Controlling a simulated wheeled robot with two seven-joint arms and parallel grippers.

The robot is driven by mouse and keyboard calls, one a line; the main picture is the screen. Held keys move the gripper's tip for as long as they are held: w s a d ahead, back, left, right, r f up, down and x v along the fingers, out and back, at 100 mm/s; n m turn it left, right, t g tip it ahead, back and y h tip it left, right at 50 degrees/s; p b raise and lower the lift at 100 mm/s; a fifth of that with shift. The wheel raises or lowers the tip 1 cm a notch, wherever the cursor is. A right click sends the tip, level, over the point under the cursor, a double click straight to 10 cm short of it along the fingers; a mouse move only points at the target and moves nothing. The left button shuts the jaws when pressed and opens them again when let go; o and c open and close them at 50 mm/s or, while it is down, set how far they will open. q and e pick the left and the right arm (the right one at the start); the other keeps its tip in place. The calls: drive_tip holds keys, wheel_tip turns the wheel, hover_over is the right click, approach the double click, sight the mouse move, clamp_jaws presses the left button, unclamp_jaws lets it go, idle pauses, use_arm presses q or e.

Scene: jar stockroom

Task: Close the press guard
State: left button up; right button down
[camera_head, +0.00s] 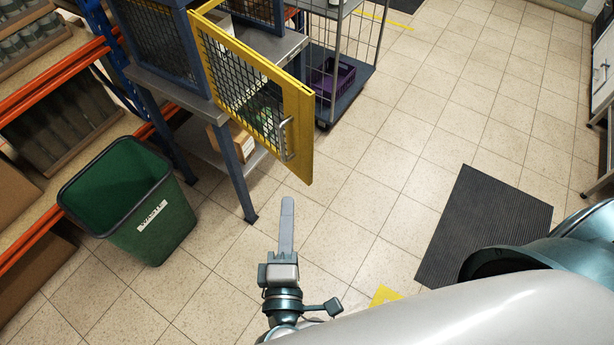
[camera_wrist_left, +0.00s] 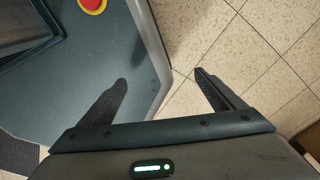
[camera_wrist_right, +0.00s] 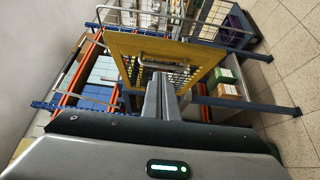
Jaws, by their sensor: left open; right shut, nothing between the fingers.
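The press guard (camera_head: 301,133) is a yellow-framed door with black wire mesh and a metal handle (camera_head: 285,140). In the head view it stands swung open from the blue press frame (camera_head: 166,45) on a grey table. My right gripper (camera_head: 287,203) is shut and empty, below and in front of the guard, apart from it. In the right wrist view the guard (camera_wrist_right: 205,55) lies ahead of the shut fingers (camera_wrist_right: 161,88), which overlap its lower edge in the picture. My left gripper (camera_wrist_left: 162,85) is open and empty, over the floor beside my base; it is not seen in the head view.
A green waste bin (camera_head: 165,225) stands left of the table. A wire cart with a purple crate (camera_head: 335,78) stands behind the guard. Orange-beamed shelving (camera_head: 60,75) runs along the left.

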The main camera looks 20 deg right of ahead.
drive_tip(key=p, duration=0.5)
approach(306, 141)
drive_tip(key=w+a, duration=0.2)
drive_tip(key=w, duration=0.1)
drive_tip(key=w+d+p, duration=0.1)
drive_tip(key=d, duration=0.1)
drive_tip(key=w+d+p, duration=0.1)
drive_tip(key=shift+d, duration=0.4)
use_arm(q)
wheel_tip(306, 141, up, 7)
drive_tip(key=shift+w, duration=0.3)
use_arm(e)
drive_tip(key=shift+w, duration=0.1)
use_arm(q)
drive_tip(key=shift+f, duration=0.1)
